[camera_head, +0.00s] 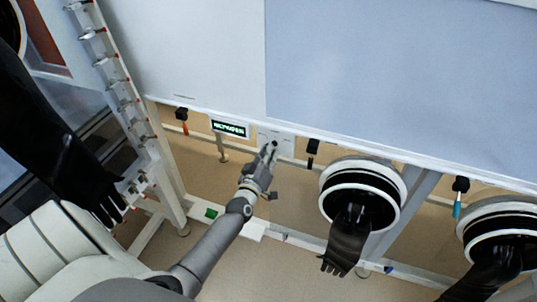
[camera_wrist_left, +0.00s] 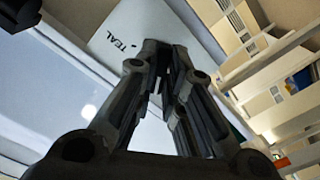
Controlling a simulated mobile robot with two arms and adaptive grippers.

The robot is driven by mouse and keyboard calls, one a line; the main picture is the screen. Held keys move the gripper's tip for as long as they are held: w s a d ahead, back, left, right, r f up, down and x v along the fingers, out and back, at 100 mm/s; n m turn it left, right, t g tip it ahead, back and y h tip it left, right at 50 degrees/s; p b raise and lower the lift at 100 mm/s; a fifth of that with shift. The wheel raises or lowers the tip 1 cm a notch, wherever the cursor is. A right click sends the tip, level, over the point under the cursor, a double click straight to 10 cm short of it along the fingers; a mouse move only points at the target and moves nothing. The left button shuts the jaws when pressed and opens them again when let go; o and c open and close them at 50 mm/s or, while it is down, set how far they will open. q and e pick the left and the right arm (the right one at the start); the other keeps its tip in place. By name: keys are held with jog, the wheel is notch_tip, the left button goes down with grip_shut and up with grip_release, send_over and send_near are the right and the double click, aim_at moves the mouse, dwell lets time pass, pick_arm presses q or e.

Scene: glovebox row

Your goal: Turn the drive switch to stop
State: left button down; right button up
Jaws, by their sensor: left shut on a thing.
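My left gripper (camera_head: 270,149) reaches up to a small white panel (camera_head: 284,142) under the front edge of the glovebox. Its fingertips are closed together at the panel, on what appears to be the drive switch. The switch is mostly hidden between the fingers, and I cannot read which way it points. My right gripper is not in view.
A lit green display (camera_head: 230,128) is left of the panel. A black tag (camera_head: 312,147) hangs to its right. Black gloves hang from round ports (camera_head: 362,193) at right; another black glove (camera_head: 92,185) hangs at left beside a slanted rail. Floor below is mostly clear.

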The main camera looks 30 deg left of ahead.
pick_arm(q)
jog(key=shift+m+p, duration=0.3)
jog(key=shift+m, duration=0.1)
jog(key=c, duration=1.5)
grip_release()
jog(key=v, duration=1.2)
jog(key=shift+d, duration=0.1)
